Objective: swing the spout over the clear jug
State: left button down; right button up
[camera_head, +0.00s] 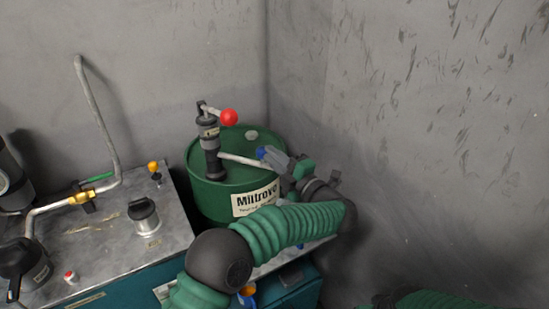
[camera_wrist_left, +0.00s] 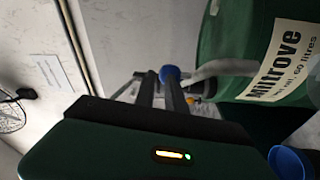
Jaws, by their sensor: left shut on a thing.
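The pale spout (camera_head: 238,160) runs to the right from the dark hand pump (camera_head: 209,148) on the green drum (camera_head: 205,192). It ends in a blue tip (camera_head: 263,154). In the left wrist view the spout (camera_wrist_left: 222,69) reaches from the drum to the blue tip (camera_wrist_left: 170,73), which is at the fingers (camera_wrist_left: 160,88). I cannot make out the clear jug for sure; my left arm covers much of the space below the spout. My right gripper is not in view.
A red ball knob (camera_head: 229,117) tops the pump handle. Grey walls stand behind and to the right.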

pick_arm(q)
jog(key=v, duration=0.7)
jog(key=shift+s+b, duration=0.15)
jog(key=shift+b, duration=0.25)
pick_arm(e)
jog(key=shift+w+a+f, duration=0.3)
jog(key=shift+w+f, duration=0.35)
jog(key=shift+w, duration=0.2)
pick_arm(q)
jog(key=shift+d+f, duration=0.1)
